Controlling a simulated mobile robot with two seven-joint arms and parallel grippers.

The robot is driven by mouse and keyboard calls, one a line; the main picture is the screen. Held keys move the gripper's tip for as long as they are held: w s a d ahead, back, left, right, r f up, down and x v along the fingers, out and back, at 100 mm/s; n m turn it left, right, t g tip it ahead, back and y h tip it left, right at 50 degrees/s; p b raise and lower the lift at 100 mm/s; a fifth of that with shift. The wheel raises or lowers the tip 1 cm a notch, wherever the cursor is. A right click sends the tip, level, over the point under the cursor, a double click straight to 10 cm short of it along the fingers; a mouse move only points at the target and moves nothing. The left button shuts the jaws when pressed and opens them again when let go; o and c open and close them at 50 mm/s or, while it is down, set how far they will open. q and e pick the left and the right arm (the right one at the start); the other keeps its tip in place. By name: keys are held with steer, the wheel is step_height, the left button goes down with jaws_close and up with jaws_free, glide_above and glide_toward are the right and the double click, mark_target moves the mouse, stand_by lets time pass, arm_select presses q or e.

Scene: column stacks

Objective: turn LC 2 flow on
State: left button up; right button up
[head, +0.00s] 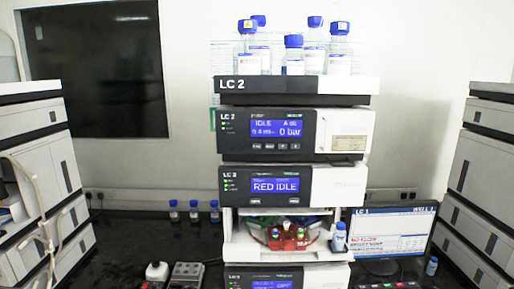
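The LC 2 stack stands upright in the middle of the head view, with an "LC 2" label on its top tray (295,98). The pump module (345,120) below the tray has a blue display (276,128) reading "IDLE" and "0 bar". A row of small dark buttons (276,146) sits under that display. The module below it (340,185) has a blue display (275,187) reading "RED IDLE". The bottom module (325,277) has a partly cut-off display. Neither of my grippers is in view.
Several blue-capped bottles (313,58) stand on the tray. An open bay (290,236) holds small coloured vials. A monitor (390,235) with red text stands right of the stack. Other instrument stacks flank both sides (35,170) (485,180). Small bottles (194,212) stand on the dark bench.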

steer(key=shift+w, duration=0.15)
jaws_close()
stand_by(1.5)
